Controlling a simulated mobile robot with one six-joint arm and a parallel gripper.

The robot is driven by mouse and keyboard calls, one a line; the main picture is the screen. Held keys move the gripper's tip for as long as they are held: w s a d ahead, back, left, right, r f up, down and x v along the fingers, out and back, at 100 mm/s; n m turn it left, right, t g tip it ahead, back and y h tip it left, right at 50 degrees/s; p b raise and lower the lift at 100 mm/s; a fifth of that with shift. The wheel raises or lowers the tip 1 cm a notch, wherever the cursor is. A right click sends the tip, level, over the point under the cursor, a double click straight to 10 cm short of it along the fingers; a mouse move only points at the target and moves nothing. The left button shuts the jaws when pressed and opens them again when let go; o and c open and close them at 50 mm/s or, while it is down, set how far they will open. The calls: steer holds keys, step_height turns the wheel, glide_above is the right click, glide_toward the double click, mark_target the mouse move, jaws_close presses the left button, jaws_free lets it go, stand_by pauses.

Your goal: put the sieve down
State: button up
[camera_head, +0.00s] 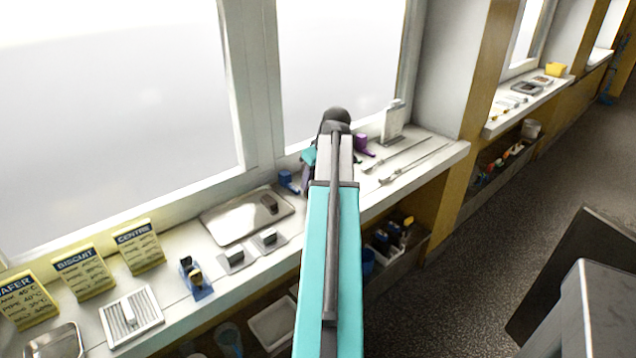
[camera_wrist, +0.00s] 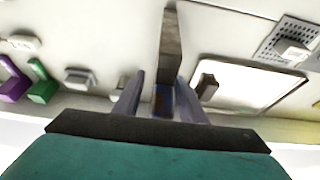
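My gripper (camera_wrist: 161,78) is over the window-side counter. In the wrist view a narrow grey-brown strip (camera_wrist: 171,40) runs between its two fingers and past their tips. I take this strip to be the sieve, seen edge-on; its mesh face does not show. The fingers stand on either side of it, but their exact contact is unclear. In the head view my arm hides most of the gripper and I cannot make out the sieve.
A metal tray (camera_head: 225,222) with a dark block lies on the counter; it also shows in the wrist view (camera_wrist: 245,92). Beside it are small plates with blocks (camera_head: 236,258), a blue item (camera_head: 288,182) and a purple item (camera_head: 363,145). Long rods (camera_head: 410,165) lie at right. Yellow signs (camera_head: 138,247) stand left.

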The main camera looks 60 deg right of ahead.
stand_by(0.4)
jaws_close()
steer(key=shift+r, duration=0.25)
steer(key=shift+r+b, duration=0.4)
steer(key=shift+r, duration=1.2)
steer(key=s+a+b, duration=0.1)
steer(key=s+a, duration=0.1)
steer(key=s, duration=0.5)
steer(key=s+a+r+b, duration=0.1)
steer(key=s+a, duration=0.1)
steer(key=s, duration=0.6)
steer(key=shift+s+a+r, duration=0.2)
steer(key=shift+a, duration=0.1)
